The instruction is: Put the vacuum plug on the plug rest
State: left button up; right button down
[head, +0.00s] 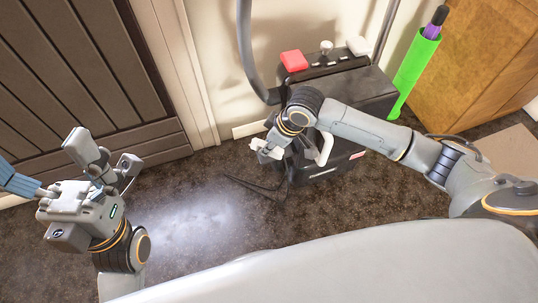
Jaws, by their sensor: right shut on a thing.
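The vacuum (372,86) is a black box-shaped machine standing on the carpet by the wall. My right gripper (272,151) is in front of its left side, pointing down and left, and is shut. The vacuum plug is in its jaws, mostly hidden by the fingers. A thin black cord (256,187) lies on the carpet just below and rises towards this gripper. I cannot make out the plug rest for certain; the vacuum's top carries a red block (293,60), a silver knob and a white block. My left gripper (112,167) is open and empty at the left, above the carpet.
A grey hose (246,45) rises along the wall behind the vacuum. A bright green tube (413,72) leans right of it, beside a wooden cabinet (478,60). A dark slatted panel (75,65) stands at the left. The carpet (200,215) between my grippers is mostly clear.

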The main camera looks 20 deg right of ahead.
aim_at(269, 154)
notch_tip(269, 154, down, 5)
jog(key=b, duration=0.2)
jog(key=shift+b, duration=0.3)
jog(key=shift+r, duration=0.1)
jog(key=c, duration=1.2)
grip_release()
